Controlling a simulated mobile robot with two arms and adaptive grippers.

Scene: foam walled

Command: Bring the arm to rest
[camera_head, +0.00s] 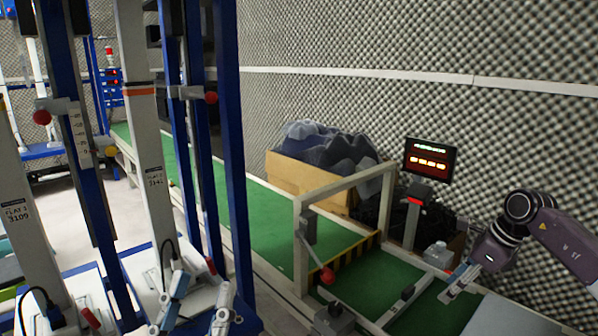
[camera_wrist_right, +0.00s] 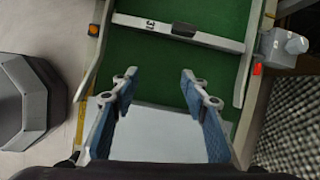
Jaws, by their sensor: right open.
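My right arm (camera_head: 545,232) comes in from the right edge of the head view, dark with a grey-violet link. Its gripper (camera_head: 450,291) points down and to the left above the near end of the green conveyor. In the right wrist view the two blue-padded fingers of the gripper (camera_wrist_right: 160,84) stand wide apart with nothing between them. A pale flat panel (camera_wrist_right: 160,135) lies below and behind the fingers, seemingly apart from them.
A green conveyor (camera_head: 240,215) runs back left, crossed by a pale frame (camera_head: 300,245). A cardboard box (camera_head: 300,182) with dark foam stands behind it. A lit screen (camera_head: 430,158) is near the foam wall. Blue and white racks (camera_head: 232,130) crowd the left.

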